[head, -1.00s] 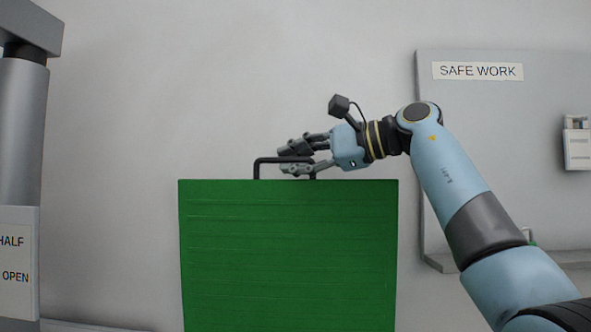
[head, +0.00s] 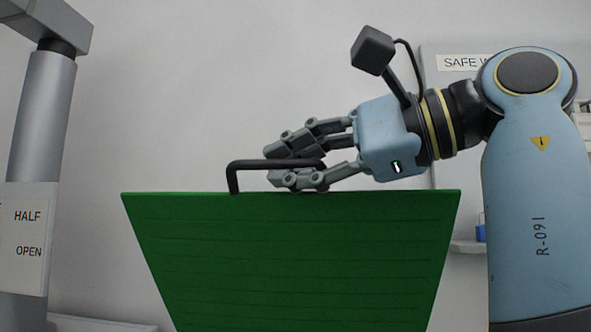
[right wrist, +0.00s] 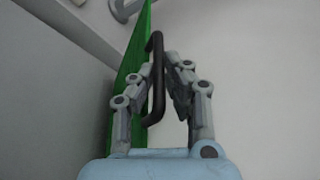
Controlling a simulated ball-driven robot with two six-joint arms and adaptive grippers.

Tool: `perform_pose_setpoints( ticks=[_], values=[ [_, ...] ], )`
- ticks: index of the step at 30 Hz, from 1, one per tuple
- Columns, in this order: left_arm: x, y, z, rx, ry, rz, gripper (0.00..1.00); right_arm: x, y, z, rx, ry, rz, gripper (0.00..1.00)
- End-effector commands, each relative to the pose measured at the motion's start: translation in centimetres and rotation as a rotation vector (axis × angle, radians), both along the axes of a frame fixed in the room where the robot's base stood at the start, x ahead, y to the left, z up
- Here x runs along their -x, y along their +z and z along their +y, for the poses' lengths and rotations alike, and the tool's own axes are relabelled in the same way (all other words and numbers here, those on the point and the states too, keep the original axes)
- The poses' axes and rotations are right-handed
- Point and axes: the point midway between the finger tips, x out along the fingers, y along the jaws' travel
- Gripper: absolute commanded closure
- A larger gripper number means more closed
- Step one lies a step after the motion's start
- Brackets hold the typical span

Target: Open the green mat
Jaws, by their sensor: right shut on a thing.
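The green mat (head: 290,265) is a ribbed green panel in the middle of the head view. Its top edge looks wider than its lower part, so it appears tilted toward me. A black bar handle (head: 250,164) stands on its top edge. My right gripper (head: 298,166) comes in from the right and is shut on the handle. In the right wrist view the handle (right wrist: 155,75) lies between the two fingers, with the green mat (right wrist: 133,60) seen nearly edge-on beside it. The mat's lower end is out of frame. My left gripper is not in view.
A grey post with a sign (head: 28,240) reading HALF and OPEN stands at the left. A grey board with a partly hidden SAFE WORK label (head: 462,63) is behind my right arm. A small blue padlock-like thing (head: 481,233) shows near its ledge. Bare wall lies behind the mat.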

Motion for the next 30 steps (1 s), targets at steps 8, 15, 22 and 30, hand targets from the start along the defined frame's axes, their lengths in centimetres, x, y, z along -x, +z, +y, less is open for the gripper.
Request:
perform_pose_setpoints(
  ticks=[8,15,22,30],
  values=[
    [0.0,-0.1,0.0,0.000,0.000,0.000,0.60,0.4,0.1,0.1,-0.003,0.002,-0.005,1.00],
    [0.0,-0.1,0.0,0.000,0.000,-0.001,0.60,0.4,0.1,0.1,-0.005,0.003,-0.007,0.79],
    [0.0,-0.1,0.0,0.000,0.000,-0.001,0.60,0.4,0.1,0.1,-0.003,0.002,-0.006,0.79],
    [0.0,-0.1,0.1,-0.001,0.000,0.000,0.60,0.4,3.2,0.1,-0.005,0.005,-0.017,0.79]
  ],
)
